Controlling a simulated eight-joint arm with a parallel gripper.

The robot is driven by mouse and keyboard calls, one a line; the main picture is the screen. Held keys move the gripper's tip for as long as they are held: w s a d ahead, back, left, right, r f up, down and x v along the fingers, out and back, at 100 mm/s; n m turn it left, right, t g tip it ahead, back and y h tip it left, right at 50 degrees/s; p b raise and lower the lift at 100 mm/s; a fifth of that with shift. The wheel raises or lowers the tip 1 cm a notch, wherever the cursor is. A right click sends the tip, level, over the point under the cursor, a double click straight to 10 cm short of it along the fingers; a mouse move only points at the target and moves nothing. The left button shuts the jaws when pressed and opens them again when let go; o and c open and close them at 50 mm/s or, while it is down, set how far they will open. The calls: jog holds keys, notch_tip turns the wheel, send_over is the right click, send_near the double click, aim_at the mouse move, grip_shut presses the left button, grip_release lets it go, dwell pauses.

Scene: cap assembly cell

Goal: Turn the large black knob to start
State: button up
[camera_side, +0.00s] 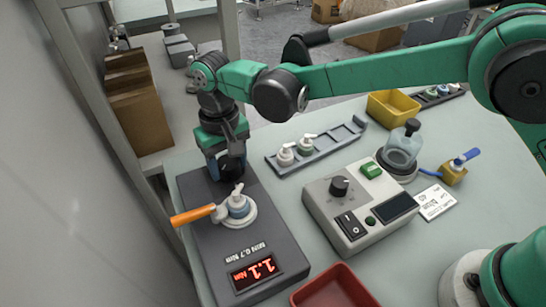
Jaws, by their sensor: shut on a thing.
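My gripper (227,172) points down at the far end of a dark grey torque tester (205,268). Its fingers are shut on a large black knob (232,168) on top of the tester, and they partly hide it. A white pump cap (238,206) sits in a round white holder on the tester, in front of the gripper, with an orange handle (193,215) reaching left. The tester's red display (256,271) reads about 1.1 Nm, beside a printed "MIN 0.7 Nm".
A control box (360,215) with a smaller black knob (340,186) stands to the right. Behind are a cap rack (335,145), a yellow bin (393,106) and a clear bottle (402,150). A red tray (335,290) sits in front. A frame post stands left.

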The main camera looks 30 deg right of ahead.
aim_at(228, 162)
jog(key=n, duration=0.4)
jog(key=shift+n, duration=2.6)
jog(key=o, duration=1.3)
jog(key=shift+r, duration=0.1)
jog(key=shift+r, duration=2.75)
